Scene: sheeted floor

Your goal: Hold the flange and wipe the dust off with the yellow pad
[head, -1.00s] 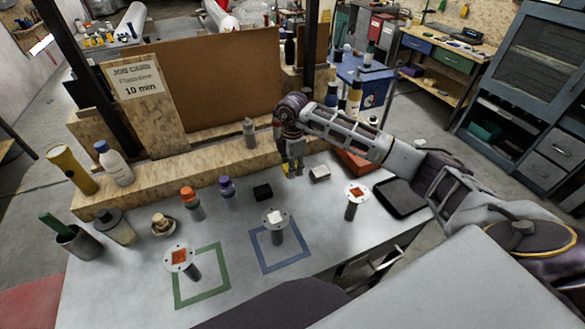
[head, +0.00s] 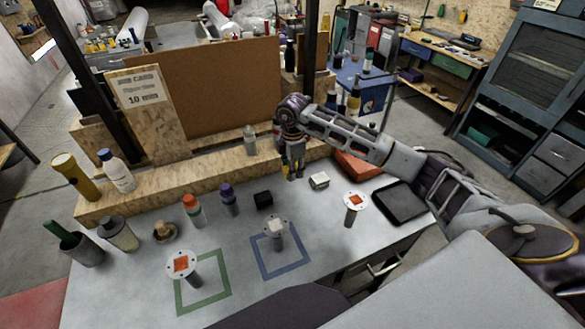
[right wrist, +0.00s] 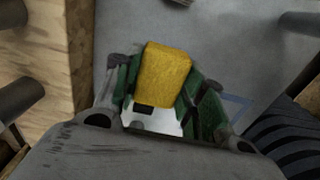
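The yellow pad (right wrist: 165,75) is between the green-sided fingers of my right gripper (right wrist: 168,95) in the right wrist view, with a finger against each side. In the head view this gripper (head: 291,173) points down at the back of the table; little of the pad shows there. Three flanges with round pale discs on grey stems stand on the table. One with an orange patch (head: 182,264) is at the green square, one with a whitish patch (head: 276,227) is at the blue square, and another orange-patched one (head: 355,200) is at the right. My left gripper is out of view.
A black block (head: 263,200) and a white block (head: 319,181) lie near the right gripper. A dark tray (head: 400,204) is at the right. Bottles, including an orange-capped one (head: 194,211), stand at the left. A wooden ledge (head: 170,190) runs along the back.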

